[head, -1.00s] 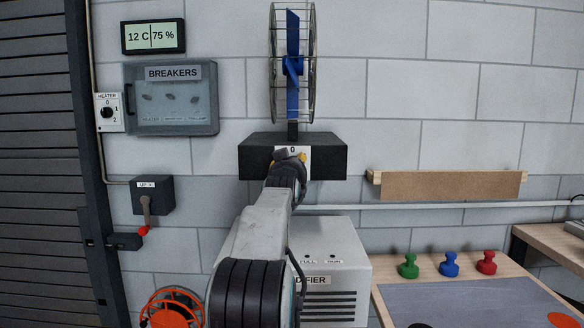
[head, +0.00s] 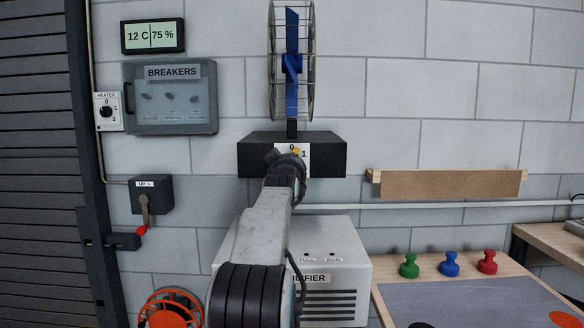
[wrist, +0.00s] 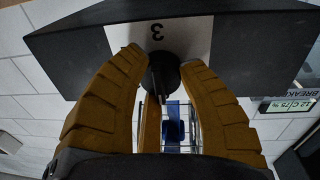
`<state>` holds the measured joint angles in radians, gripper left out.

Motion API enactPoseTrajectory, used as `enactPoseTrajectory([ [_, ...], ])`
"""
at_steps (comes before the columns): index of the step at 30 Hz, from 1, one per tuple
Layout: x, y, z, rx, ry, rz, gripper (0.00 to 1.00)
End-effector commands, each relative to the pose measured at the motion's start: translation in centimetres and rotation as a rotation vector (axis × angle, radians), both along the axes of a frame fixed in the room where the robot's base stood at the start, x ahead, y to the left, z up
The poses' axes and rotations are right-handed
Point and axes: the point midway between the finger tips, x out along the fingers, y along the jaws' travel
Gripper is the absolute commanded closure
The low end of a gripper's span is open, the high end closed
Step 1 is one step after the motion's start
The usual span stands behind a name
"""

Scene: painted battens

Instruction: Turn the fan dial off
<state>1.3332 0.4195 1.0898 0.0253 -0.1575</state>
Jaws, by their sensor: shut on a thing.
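The fan (head: 291,62) is a blue-bladed fan in a wire cage on a dark box (head: 328,158) on the wall. It also shows in the wrist view (wrist: 173,128). In the head view my gripper (head: 294,153) hides the dial. I cannot tell exactly which number the dial points to.
A breaker box (head: 171,98), a heater dial (head: 107,112) and a lever box (head: 152,194) are on the wall at left. A white humidifier-like cabinet (head: 345,262) stands below. A table (head: 455,265) at right holds green, blue and red knobbed pieces.

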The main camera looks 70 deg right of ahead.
Motion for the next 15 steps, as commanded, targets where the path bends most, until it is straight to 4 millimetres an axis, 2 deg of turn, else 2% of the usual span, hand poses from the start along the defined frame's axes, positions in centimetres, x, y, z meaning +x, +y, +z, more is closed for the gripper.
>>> enactPoseTrajectory([
  [1, 0.16, -0.13, -0.63, 0.009, 0.016, 0.002, 0.96],
  [10, 0.19, -0.16, -0.74, 0.011, 0.02, 0.002, 0.96],
  [11, 0.19, -0.16, -0.74, 0.011, 0.02, 0.002, 0.61],
  [15, 0.16, -0.14, -0.63, 0.009, 0.019, 0.001, 0.48],
])
